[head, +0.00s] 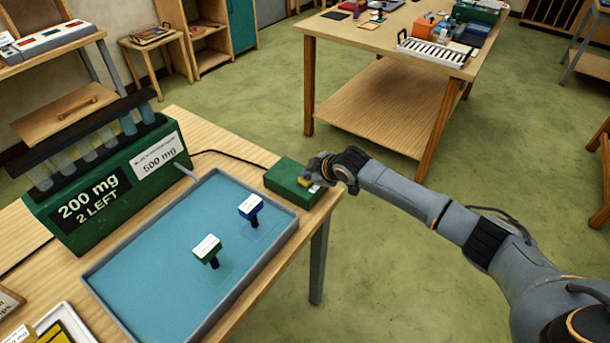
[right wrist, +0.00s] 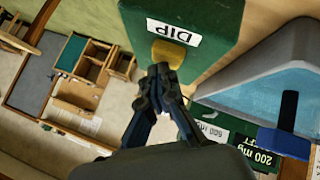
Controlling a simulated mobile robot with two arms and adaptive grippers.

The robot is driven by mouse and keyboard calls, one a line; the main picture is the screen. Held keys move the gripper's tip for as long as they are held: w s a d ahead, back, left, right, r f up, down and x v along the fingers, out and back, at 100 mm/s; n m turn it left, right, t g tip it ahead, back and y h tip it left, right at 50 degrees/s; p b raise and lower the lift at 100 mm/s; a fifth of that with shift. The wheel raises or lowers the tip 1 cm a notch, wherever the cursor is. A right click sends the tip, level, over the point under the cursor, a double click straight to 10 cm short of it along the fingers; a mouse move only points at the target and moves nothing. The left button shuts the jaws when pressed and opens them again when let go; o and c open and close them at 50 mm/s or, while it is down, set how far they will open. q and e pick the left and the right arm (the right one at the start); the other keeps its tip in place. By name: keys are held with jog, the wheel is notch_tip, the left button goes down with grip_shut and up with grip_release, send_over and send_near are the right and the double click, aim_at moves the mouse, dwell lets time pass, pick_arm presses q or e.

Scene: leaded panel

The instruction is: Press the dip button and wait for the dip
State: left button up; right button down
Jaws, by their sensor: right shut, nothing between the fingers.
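The green dip box (head: 284,183) sits at the right corner of the near table. In the right wrist view, the box (right wrist: 215,22) carries a white "DIP" label (right wrist: 173,31) and a yellow button (right wrist: 167,53). My right gripper (head: 308,180) is shut and empty, with its fingertips (right wrist: 160,70) at the button's edge; I cannot tell whether they touch it. My left gripper is not in view.
A grey tray with a blue bottom (head: 130,270) lies beside the box. A dark cable (head: 225,155) runs behind to the box. Another wooden table (head: 375,35) stands across clear floor.

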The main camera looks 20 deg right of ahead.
jog(key=shift+r, duration=0.25)
notch_tip(320, 180, up, 6)
jog(key=p, duration=0.6)
jog(key=shift+r, duration=0.15)
dwell(0.6)
